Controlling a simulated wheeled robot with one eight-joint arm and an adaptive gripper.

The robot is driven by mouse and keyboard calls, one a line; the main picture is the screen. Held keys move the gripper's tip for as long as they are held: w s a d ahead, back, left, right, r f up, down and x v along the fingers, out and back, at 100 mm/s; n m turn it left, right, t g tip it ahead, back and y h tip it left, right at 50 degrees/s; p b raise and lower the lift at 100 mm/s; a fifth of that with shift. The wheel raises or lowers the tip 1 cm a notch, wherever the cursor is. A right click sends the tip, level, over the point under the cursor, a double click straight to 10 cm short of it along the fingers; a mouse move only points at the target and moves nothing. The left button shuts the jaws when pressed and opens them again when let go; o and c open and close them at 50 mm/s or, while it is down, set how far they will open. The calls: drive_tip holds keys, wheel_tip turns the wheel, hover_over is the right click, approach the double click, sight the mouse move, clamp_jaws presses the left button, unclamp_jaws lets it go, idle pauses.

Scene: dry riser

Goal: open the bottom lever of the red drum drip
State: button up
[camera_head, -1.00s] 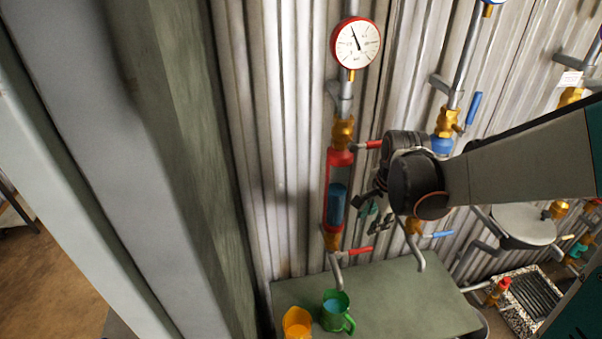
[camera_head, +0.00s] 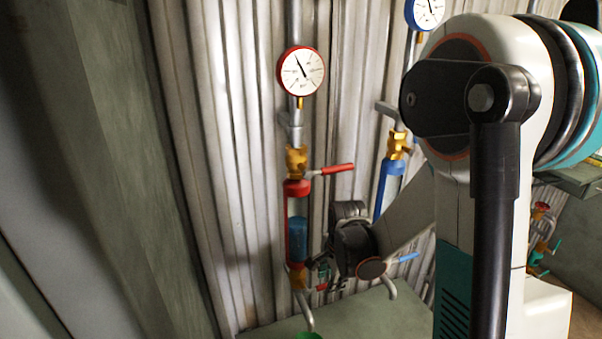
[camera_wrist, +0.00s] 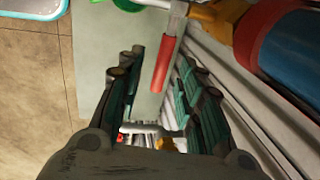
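The red drum drip (camera_head: 297,230) is an upright red frame around a blue cylinder on the corrugated wall, with brass valves above and below. Its bottom lever (camera_head: 322,287) has a red handle and sticks out to the right from the lower brass valve (camera_head: 299,277). My gripper (camera_head: 318,268) is at that lever and partly covers it. In the wrist view my gripper (camera_wrist: 158,72) is open, with the red handle of the bottom lever (camera_wrist: 163,63) between its fingers, nearer the right one. I cannot tell whether a finger touches it. The blue cylinder (camera_wrist: 290,50) shows at upper right.
An upper red lever (camera_head: 335,169) and a red-rimmed gauge (camera_head: 301,71) are above the drum. A blue drip assembly (camera_head: 388,185) stands to the right, with a blue lever (camera_head: 407,257) low down. A green table (camera_head: 375,318) is below, with a green cup (camera_head: 308,336) at the front.

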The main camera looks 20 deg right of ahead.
drive_tip(key=shift+x, duration=1)
drive_tip(key=shift+s, duration=0.1)
clamp_jaws()
